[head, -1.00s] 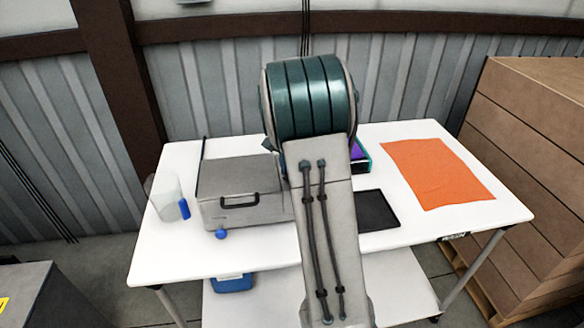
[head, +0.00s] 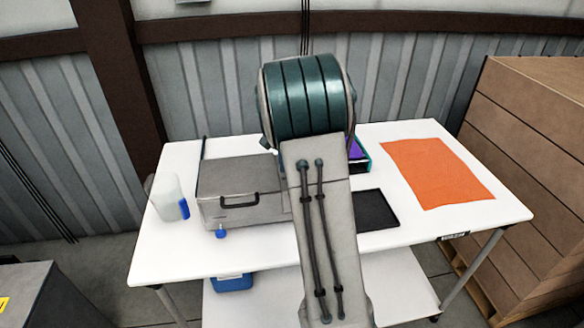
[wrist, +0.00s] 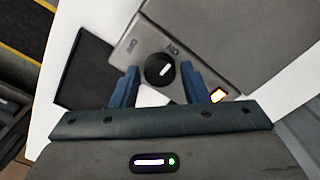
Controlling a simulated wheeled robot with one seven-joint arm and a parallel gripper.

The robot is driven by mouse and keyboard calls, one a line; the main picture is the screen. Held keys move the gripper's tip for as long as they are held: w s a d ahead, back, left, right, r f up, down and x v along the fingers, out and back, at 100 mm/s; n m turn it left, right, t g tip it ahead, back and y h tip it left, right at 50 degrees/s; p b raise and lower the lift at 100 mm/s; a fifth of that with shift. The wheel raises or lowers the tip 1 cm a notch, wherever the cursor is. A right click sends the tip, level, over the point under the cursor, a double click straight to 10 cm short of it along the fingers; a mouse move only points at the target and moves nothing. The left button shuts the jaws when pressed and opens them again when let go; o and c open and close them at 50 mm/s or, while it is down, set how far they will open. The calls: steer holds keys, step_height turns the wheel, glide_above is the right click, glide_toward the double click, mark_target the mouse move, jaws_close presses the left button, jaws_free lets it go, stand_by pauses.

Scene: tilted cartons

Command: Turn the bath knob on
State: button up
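The bath (head: 240,188) is a grey box with a lid and a dark front handle, on the white table left of my arm in the head view. Its black round knob (wrist: 160,70) with a white pointer mark, tilted up to the right, shows in the wrist view on a grey panel (wrist: 150,40). My gripper (wrist: 159,73) is open, one blue finger on each side of the knob, with narrow gaps seen. I cannot tell how deep the fingertips reach. In the head view my arm hides the gripper and knob.
A blue drain tap (head: 221,233) is at the bath's front. A dark tray (head: 376,210), an orange cloth (head: 436,173) and a pale container (head: 168,197) lie around. The table's front right is clear.

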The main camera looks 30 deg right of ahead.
steer(key=shift+r, duration=0.1)
step_height(320, 180, up, 14)
steer(key=shift+f+b, duration=0.2)
steer(key=shift+b, duration=0.2)
stand_by(0.4)
